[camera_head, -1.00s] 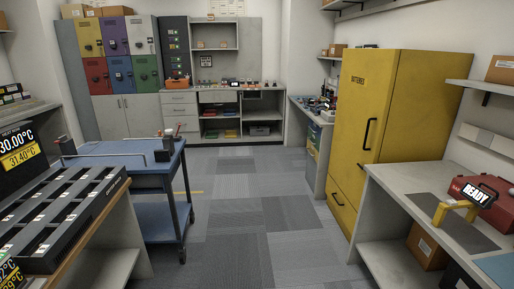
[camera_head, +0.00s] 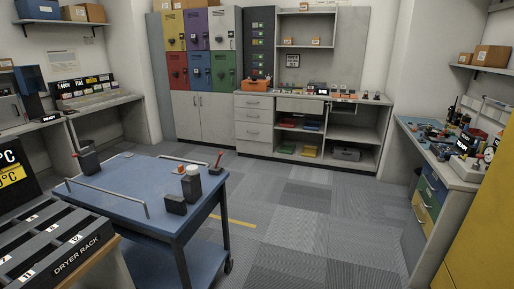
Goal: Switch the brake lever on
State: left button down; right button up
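A blue cart (camera_head: 120,188) with low grey rails stands in the left middle of the head view. Neither of my grippers is in view.
Black holders (camera_head: 88,160) and a white-topped container (camera_head: 191,183) stand on the cart. A dryer rack (camera_head: 62,240) is close at the lower left. Lockers and a workbench (camera_head: 310,108) line the back. The grey floor (camera_head: 310,220) right of the cart is clear.

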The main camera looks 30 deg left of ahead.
aim_at(221, 153)
jog(key=i, duration=2.15)
jog(key=u, duration=0.9)
